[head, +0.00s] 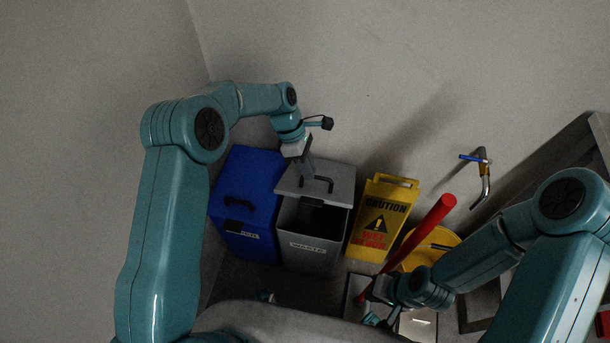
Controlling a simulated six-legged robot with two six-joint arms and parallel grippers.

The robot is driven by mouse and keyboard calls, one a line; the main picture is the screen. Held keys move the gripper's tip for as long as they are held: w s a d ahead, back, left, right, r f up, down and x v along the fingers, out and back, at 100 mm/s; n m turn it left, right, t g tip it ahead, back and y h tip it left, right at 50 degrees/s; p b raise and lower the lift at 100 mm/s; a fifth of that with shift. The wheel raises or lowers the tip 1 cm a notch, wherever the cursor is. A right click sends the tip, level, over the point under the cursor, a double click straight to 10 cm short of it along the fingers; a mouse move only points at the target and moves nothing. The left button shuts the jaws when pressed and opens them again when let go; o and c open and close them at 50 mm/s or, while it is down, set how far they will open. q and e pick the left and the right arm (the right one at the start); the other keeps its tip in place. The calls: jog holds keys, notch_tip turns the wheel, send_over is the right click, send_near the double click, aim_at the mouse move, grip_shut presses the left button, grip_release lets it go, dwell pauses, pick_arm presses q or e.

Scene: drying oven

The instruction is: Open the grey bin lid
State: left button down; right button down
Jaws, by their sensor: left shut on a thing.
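The grey bin (303,252) stands against the wall, with a white label on its front. Its grey lid (341,187) is raised at the front, and the dark inside of the bin shows below it. My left gripper (309,176) is at the dark handle (327,182) on the lid and is shut on it; the exact grip is small and partly hidden. My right gripper (378,308) is low at the front right, away from the bin; its fingers are too dark and small to read.
A blue bin (262,190) stands close on the left of the grey bin. A yellow caution sign (378,215) stands on its right. Further right are a red pole (430,222), a yellow bucket (431,243) and a wall tap (484,170).

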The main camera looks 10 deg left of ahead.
pick_arm(q)
jog(key=shift+w+a+t, duration=0.1)
jog(key=shift+w+t, duration=0.2)
jog(key=shift+w, duration=0.6)
jog(key=shift+f, duration=0.15)
jog(key=c, duration=1.6)
grip_release()
jog(key=o, duration=0.4)
jog(key=shift+w+f, duration=0.2)
jog(key=shift+o, duration=0.2)
jog(key=shift+w+a+f, duration=0.1)
jog(key=shift+w+f, duration=0.05)
jog(key=shift+w, duration=0.05)
jog(key=shift+s+r, duration=0.3)
jog(key=shift+r, duration=0.05)
jog(key=shift+w+f, duration=0.1)
jog(key=shift+w, duration=0.05)
pick_arm(e)
jog(key=shift+w, duration=0.25)
pick_arm(q)
jog(key=shift+r, duration=0.2)
